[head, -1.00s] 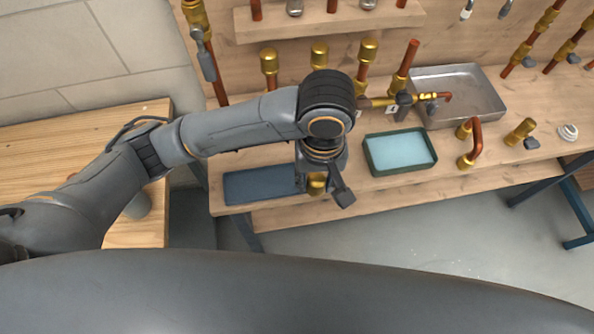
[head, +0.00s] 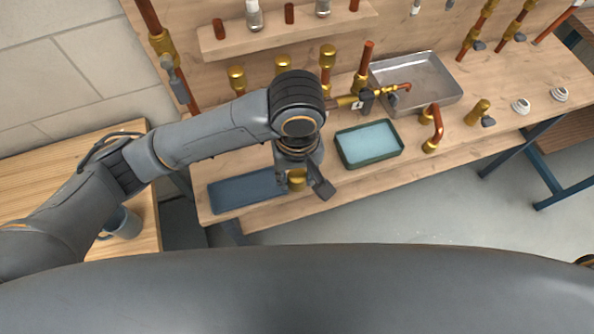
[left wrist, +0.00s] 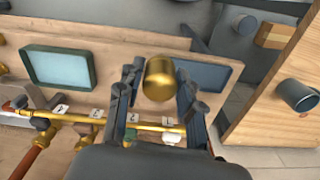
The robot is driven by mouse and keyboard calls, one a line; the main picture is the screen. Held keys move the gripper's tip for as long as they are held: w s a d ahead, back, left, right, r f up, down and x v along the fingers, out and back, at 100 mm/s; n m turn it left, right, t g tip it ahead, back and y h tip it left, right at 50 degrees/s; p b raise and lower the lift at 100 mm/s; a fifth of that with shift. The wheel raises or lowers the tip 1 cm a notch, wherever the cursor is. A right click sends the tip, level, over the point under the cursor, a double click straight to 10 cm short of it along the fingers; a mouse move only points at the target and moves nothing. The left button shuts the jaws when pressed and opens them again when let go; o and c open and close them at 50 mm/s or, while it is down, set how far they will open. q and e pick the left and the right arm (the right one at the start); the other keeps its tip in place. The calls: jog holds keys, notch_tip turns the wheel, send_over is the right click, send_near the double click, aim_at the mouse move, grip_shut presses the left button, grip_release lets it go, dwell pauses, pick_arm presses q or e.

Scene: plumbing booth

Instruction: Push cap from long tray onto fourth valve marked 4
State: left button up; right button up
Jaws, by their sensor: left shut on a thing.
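My left gripper (head: 300,188) is shut on a brass cap (head: 296,178) beside the right end of the dark blue long tray (head: 230,197). In the left wrist view the cap (left wrist: 158,80) sits between both fingers, in front of the tray (left wrist: 212,78). The visible part of the tray is empty. A brass pipe (left wrist: 85,118) with several white number tags (left wrist: 97,113) runs across the wrist view. In the head view my arm hides most of that pipe. My right gripper is not in view.
A green-rimmed tray with a pale blue inside (head: 370,145) lies right of the gripper. A metal basin (head: 430,82) stands behind it. A bent copper pipe (head: 437,122) and brass fittings (head: 478,111) stand to the right. A mug (head: 124,222) stands on the left wooden table (head: 70,168).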

pick_arm(q)
jog(key=shift+r+p, duration=0.4)
jog(key=shift+r, duration=0.05)
jog(key=shift+f, duration=0.1)
